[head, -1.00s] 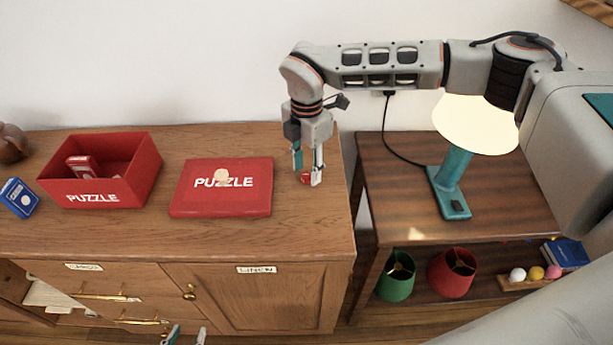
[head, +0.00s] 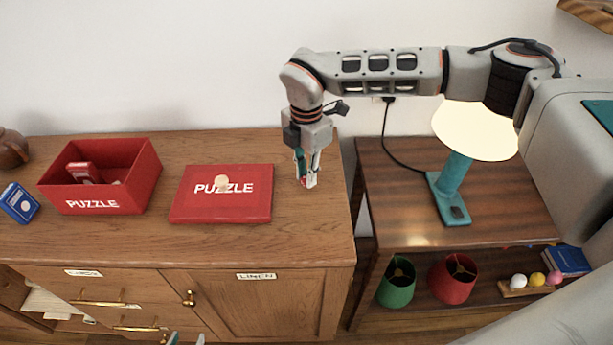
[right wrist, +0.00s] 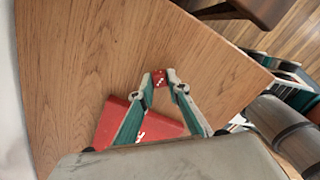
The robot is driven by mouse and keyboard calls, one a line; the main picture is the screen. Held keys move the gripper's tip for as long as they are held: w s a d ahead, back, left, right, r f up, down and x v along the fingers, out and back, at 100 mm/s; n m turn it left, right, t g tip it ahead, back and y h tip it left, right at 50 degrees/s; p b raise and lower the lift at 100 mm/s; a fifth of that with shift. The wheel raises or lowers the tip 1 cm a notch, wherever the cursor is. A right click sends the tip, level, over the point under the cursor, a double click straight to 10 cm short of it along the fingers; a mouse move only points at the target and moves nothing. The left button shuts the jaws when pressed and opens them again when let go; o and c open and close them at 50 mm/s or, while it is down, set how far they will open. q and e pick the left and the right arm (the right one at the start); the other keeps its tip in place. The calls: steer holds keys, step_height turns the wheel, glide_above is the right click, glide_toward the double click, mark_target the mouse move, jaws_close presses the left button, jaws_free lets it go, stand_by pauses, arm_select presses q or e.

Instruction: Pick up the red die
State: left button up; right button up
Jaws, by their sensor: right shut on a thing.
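The small red die (right wrist: 159,78) with white pips is between the two fingertips of my right gripper (right wrist: 161,83) in the right wrist view. In the head view my right gripper (head: 306,181) points down at the right end of the wooden cabinet top (head: 225,240), shut on the die, which is mostly hidden by the fingers. I cannot tell whether the die is clear of the wood. Only the fingertips of my left gripper (head: 186,339) show at the bottom edge of the head view, apart with nothing seen between them.
A red puzzle lid (head: 240,207) with a pale round piece on it lies left of the right gripper. Further left stand an open red puzzle box (head: 60,195) and a blue card box (head: 19,203). A lamp (head: 455,175) stands on the side table (head: 400,225) at right.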

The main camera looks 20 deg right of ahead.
step_height(320, 180, up, 19)
stand_by(0.4)
